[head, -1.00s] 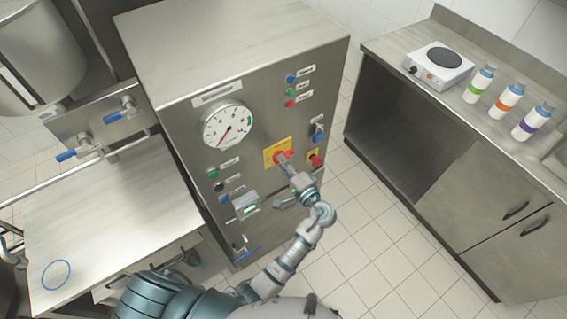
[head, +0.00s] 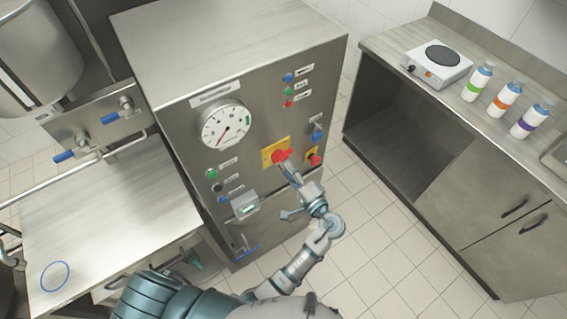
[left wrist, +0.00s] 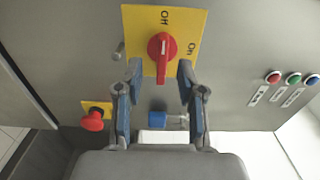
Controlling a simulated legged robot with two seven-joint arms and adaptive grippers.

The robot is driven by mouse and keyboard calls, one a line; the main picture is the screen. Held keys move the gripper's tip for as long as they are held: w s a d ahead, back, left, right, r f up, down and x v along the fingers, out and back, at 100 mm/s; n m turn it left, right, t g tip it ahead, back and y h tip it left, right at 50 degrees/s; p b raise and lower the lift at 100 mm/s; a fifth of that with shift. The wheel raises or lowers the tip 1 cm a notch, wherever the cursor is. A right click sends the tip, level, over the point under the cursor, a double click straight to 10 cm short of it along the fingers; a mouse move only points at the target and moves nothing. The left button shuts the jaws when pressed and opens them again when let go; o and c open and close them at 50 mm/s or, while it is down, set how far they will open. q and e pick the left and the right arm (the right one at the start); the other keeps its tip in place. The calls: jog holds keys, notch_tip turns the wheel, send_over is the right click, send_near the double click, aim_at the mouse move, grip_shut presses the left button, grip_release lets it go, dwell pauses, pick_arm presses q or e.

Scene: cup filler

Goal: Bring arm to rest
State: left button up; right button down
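My left gripper (head: 289,170) is in front of the steel control cabinet (head: 235,75), at the red rotary switch (head: 280,156) on its yellow plate. In the left wrist view the gripper (left wrist: 159,75) is open, with its two blue-padded fingers apart on either side below the red switch knob (left wrist: 162,50). The fingers do not appear to touch the knob. The plate is marked Off and On. My left arm reaches up from the bottom of the head view. My right gripper is not in view.
A red emergency button (head: 313,159) and a blue-handled valve (head: 317,134) sit right of the switch. A steel counter (head: 395,45) at right carries a hot plate (head: 437,62) and several bottles. A worktable (head: 100,220) is at left. Open tiled floor (head: 375,240) lies between.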

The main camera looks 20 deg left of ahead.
pick_arm(q)
jog(key=v, duration=0.3)
jog(key=shift+d, duration=0.1)
dwell(0.3)
notch_tip(320, 180, down, 19)
jog(key=m+h, duration=0.4)
jog(key=h, duration=0.1)
jog(key=s+a+f+g+h, duration=0.15)
jog(key=s+f, duration=0.25)
jog(key=f, duration=0.6)
jog(key=s+f+g+h, duration=0.3)
jog(key=s+f, duration=0.1)
jog(key=f, duration=0.6)
jog(key=s+a+f+n+g+h, duration=0.1)
jog(key=s+a+f+n, duration=0.2)
jog(key=s+f, duration=0.3)
jog(key=s+a+f+n+g+h, duration=0.2)
jog(key=s+f, duration=0.5)
jog(key=s, duration=0.6)
jog(key=s+a+f+n+g+h, duration=0.2)
jog(key=s+a+f+n, duration=0.2)
jog(key=s, duration=0.6)
notch_tip(320, 180, down, 2)
jog(key=shift+a+f, duration=0.2)
jog(key=shift+a, duration=0.15)
